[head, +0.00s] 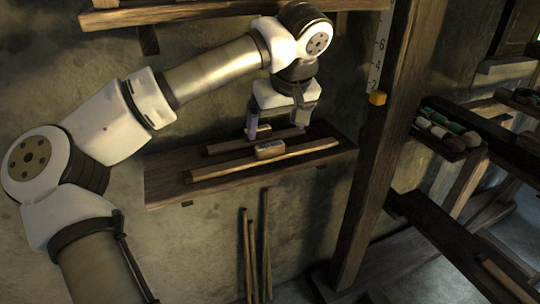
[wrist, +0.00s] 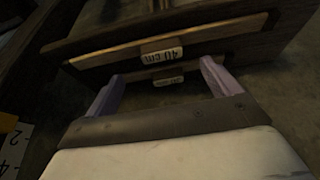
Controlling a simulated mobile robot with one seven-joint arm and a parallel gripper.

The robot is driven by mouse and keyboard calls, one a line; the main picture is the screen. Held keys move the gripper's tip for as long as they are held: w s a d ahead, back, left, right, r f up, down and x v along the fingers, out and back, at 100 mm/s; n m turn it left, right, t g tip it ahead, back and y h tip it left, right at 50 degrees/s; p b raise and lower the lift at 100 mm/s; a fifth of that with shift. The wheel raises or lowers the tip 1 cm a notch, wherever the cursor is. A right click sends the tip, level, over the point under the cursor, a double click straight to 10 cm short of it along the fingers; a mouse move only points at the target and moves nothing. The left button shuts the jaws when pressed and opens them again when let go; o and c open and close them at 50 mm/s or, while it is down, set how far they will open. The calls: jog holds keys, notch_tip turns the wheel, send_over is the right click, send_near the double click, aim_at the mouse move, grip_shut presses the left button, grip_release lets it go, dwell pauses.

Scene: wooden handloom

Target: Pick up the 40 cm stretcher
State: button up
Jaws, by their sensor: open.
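The stretcher with a tag reading about "40 cm" is the front one of two wooden bars on the wall shelf. This 40 cm stretcher (head: 220,172) lies lengthwise near the shelf's front edge, and it also shows in the wrist view (wrist: 215,34), across the top, beyond my fingertips. Its pale tag (head: 270,149) sits mid-bar. My gripper (head: 277,127) is open and points down behind the front bar, around the rear bar's place. In the wrist view my fingertips (wrist: 163,71) are apart, with a second tag (wrist: 168,80) between them, its text unclear.
The rear bar (head: 225,147) lies on the shelf (head: 165,175), close behind the front one. Several thin sticks (head: 250,255) lean on the wall below. A dark upright post (head: 370,170) with a yellow block (head: 377,98) stands right of the shelf. A beam (head: 200,12) runs above.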

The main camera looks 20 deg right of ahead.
aim_at(271, 145)
jog(key=x, duration=0.7)
jog(key=shift+w+a+f+p, duration=0.1)
jog(key=shift+w+f+p, duration=0.1)
jog(key=shift+f+p, duration=0.15)
jog(key=c, duration=1.2)
jog(key=shift+o, duration=0.2)
jog(key=shift+r, duration=0.15)
